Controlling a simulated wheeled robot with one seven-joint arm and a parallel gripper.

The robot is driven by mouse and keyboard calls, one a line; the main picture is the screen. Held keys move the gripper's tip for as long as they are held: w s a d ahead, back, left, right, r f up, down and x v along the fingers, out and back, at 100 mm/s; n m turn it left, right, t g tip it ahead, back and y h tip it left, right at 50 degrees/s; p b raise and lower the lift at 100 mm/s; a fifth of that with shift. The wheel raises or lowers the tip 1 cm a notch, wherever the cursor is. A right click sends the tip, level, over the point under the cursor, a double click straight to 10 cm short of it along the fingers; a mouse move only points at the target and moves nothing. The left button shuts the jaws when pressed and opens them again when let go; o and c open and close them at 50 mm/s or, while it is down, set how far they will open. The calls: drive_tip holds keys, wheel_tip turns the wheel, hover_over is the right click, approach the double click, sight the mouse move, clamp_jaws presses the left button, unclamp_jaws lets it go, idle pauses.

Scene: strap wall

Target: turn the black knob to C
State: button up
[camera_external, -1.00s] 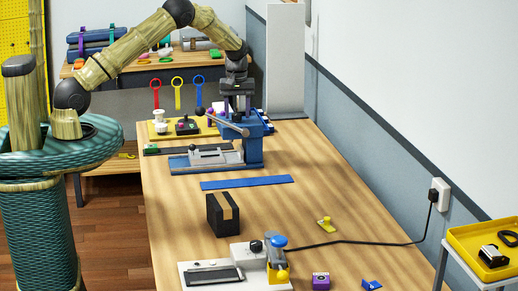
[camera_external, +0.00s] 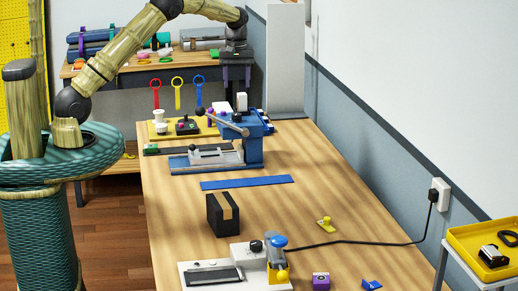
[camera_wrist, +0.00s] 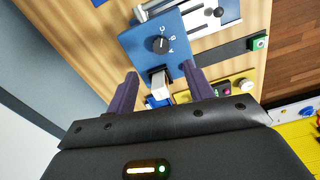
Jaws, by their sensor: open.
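The black knob (camera_wrist: 160,44) sits on the blue top of a machine, with the letters C, B and A around one side of it in the wrist view. Its pale mark seems to point near B, but it is too small to be sure. The blue machine (camera_external: 253,150) stands on the table's far part in the external view, where I cannot make out the knob clearly. My gripper (camera_external: 236,88) is open and empty, raised above the machine. In the wrist view my gripper (camera_wrist: 160,72) has its fingers spread, apart from the knob, with a white block (camera_wrist: 160,84) visible between them.
A grey lever with a dark ball (camera_external: 199,111) sticks out left from the machine. Colored buttons on a yellow board (camera_external: 160,132) stand behind it. A tall grey panel (camera_external: 286,60) rises at the right. A blue strip (camera_external: 247,182) and black box (camera_external: 222,214) lie nearer.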

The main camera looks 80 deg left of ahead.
wheel_tip(320, 180, up, 7)
drive_tip(key=shift+f, duration=0.15)
idle(0.4)
drive_tip(key=s+d+f+m+t, duration=0.15)
drive_tip(key=s+d+m, duration=0.25)
drive_tip(key=d, duration=0.5)
drive_tip(key=s+d+f+m, duration=0.2)
drive_tip(key=s+d+m, duration=0.2)
drive_tip(key=d, duration=0.4)
drive_tip(key=s+d+f+m, duration=0.2)
drive_tip(key=s+d+m, duration=0.2)
drive_tip(key=s+d, duration=0.2)
drive_tip(key=s+d+f+m+t, duration=0.1)
drive_tip(key=s+d+m, duration=0.3)
drive_tip(key=s, duration=0.5)
drive_tip(key=shift+s+d+f, duration=0.2)
drive_tip(key=shift+d+f, duration=0.6)
drive_tip(key=shift+d, duration=0.25)
